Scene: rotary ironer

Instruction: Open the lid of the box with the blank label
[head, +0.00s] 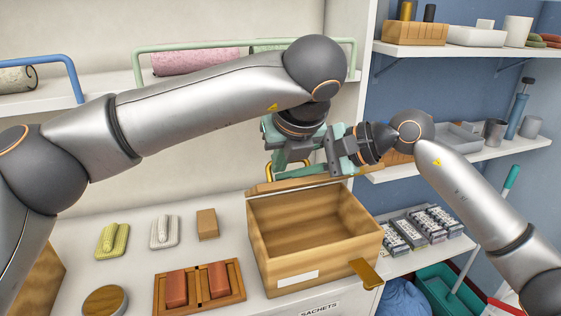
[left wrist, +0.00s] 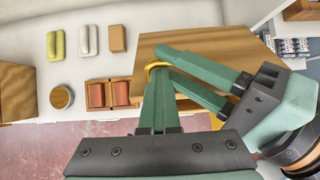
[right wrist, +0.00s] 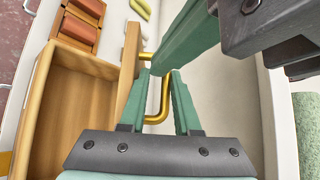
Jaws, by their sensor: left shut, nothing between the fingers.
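The wooden box with the blank white label (head: 298,278) stands on the counter, its inside empty and exposed. Its lid (head: 298,185) stands raised at the rear edge; its panel fills the middle of the left wrist view (left wrist: 205,48). A gold handle (right wrist: 164,100) projects from the lid. My right gripper (right wrist: 161,76) is open, with its fingers on either side of the handle; contact is unclear. My left gripper (left wrist: 157,76) is shut and empty, close beside the handle and the right fingers. In the head view both grippers overlap behind the box.
Left of the box are a wooden tray (head: 200,302) with red blocks, a round wooden lid (head: 105,301), a small block (head: 207,224) and yellow and white items. Packets (head: 420,228) lie to the right. A green rail (head: 225,43) is above; wall shelves are at right.

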